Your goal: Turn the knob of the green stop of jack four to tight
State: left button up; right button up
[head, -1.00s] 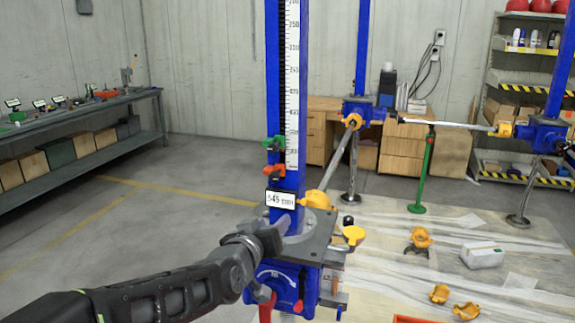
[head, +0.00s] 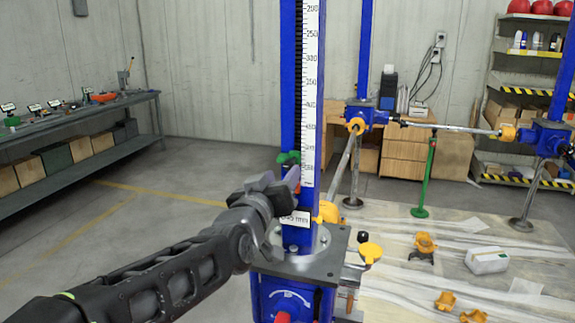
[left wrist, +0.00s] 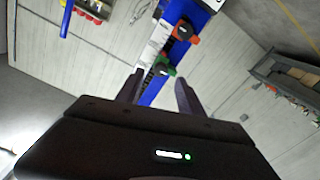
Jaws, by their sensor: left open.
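The nearest jack has a blue post (head: 288,60) with a white millimetre scale (head: 313,90). Its green stop (head: 288,158) shows just above my left gripper (head: 281,180). In the left wrist view, my open gripper (left wrist: 160,77) points at the post, and the green stop (left wrist: 163,69) appears between the fingertips. I cannot tell whether the fingers are around its knob or short of it. The red stop (left wrist: 186,30) is farther up that picture. My right gripper is not in view.
A white label (head: 295,219) and a grey base plate (head: 300,262) are just below my left gripper. A yellow knob (head: 370,252) is at the plate's right. Other jacks stand behind to the right. Open floor lies left, before a workbench (head: 80,130).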

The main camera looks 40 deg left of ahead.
aim_at(288, 167)
pick_arm(q)
jog(key=p+x, duration=0.1)
jog(key=x, duration=0.4)
jog(key=shift+w+a, duration=0.1)
grip_shut()
dwell(0.4)
